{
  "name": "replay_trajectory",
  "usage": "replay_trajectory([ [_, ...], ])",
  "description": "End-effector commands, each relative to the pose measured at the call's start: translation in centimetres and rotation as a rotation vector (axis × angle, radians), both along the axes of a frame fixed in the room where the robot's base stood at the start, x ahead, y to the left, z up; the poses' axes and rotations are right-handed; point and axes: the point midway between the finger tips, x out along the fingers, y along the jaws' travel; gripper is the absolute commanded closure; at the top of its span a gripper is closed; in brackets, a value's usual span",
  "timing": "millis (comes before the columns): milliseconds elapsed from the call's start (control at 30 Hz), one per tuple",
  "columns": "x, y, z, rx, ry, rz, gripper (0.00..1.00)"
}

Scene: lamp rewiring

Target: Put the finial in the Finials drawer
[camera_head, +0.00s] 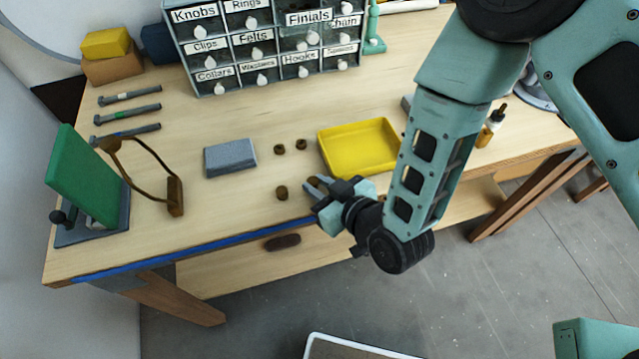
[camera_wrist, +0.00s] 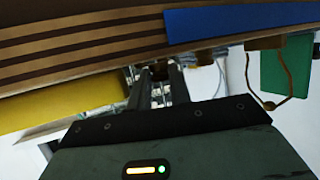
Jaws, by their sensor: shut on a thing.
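My gripper (camera_head: 319,186) is low over the front of the bench, just left of the yellow tray's near corner. It is shut on a small dark brown piece, which shows between the fingers in the wrist view (camera_wrist: 160,71). The piece looks like the finial, but it is partly hidden by the fingers and its shape is unclear. The Finials drawer (camera_head: 309,18) is in the upper part of the drawer cabinet at the back. Its front looks pulled forward and overlaps the neighbouring Chain label. Its inside cannot be made out.
The yellow tray (camera_head: 360,172) and a grey block (camera_head: 230,158) stand on the bench. A green panel (camera_head: 85,175) and a brown looped frame (camera_head: 150,168) are at left. Bare wood lies before the cabinet (camera_head: 215,90).

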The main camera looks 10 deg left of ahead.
Motion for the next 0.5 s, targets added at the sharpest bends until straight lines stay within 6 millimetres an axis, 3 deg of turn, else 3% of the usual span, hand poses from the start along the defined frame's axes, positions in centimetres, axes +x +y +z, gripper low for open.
replay_trajectory([
  [167,-0.01,-0.01,-0.6,0.0,0.0,0.0,1.0],
  [200,0.0,0.0,-0.45,0.0,0.0,0.0,0.72],
  [267,-0.01,-0.01,-0.42,-0.001,0.001,0.0,0.58],
  [500,0.0,-0.01,-0.41,-0.001,0.001,0.0,0.58],
])
